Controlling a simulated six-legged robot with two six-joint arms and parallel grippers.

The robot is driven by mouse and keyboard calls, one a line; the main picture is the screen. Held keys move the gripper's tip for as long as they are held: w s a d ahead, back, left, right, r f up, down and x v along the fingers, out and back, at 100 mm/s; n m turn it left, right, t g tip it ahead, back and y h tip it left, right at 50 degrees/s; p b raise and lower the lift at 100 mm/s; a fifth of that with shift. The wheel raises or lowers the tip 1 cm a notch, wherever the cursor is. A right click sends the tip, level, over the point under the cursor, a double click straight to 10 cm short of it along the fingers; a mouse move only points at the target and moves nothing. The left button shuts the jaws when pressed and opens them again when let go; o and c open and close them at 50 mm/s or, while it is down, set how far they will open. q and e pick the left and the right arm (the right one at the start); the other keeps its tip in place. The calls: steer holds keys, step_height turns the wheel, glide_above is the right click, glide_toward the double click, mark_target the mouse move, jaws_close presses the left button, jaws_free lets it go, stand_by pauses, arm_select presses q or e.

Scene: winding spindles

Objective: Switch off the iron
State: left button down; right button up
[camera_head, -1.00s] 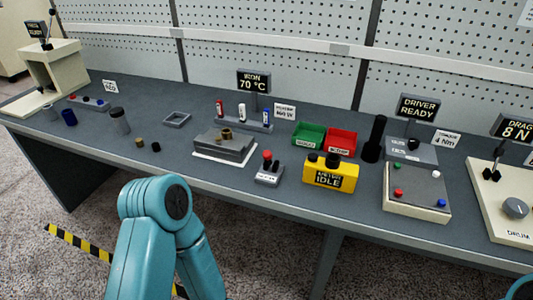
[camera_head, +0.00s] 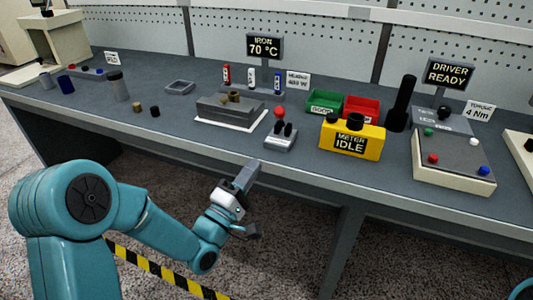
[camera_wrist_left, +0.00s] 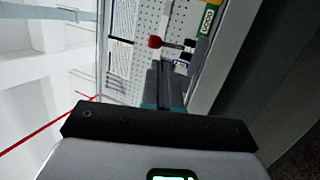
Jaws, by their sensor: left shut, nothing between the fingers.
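A black sign reading IRON 70 °C (camera_head: 265,47) stands behind a grey rack (camera_head: 256,92) holding red, white and blue upright pieces. In front of it, a small grey box (camera_head: 280,142) carries a red ball knob (camera_head: 280,112) and dark levers. I cannot tell which part is the iron's switch. My left gripper (camera_head: 246,177) is shut and empty, by the table's front edge, left of and nearer than the grey box. In the left wrist view, the shut fingers (camera_wrist_left: 165,80) point toward the red knob (camera_wrist_left: 155,42), apart from it. My right gripper is out of view.
A grey block on a white base (camera_head: 231,123) sits left of the grey box. A yellow meter reading IDLE (camera_head: 367,143) stands right, with green (camera_head: 324,104) and red (camera_head: 362,108) bins behind. Several small cylinders stand at the left.

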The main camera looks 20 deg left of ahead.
arm_select(q)
steer(key=a+b, duration=0.1)
steer(key=a+f+t+b, duration=0.1)
steer(key=b, duration=0.1)
steer(key=shift+s, duration=0.3)
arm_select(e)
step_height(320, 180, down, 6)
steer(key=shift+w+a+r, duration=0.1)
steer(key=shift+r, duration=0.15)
arm_select(q)
steer(key=p, duration=0.1)
glide_toward(277, 116)
steer(key=x, duration=0.6)
steer(key=shift+w, duration=0.4)
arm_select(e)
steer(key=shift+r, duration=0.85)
arm_select(q)
steer(key=shift+r, duration=0.1)
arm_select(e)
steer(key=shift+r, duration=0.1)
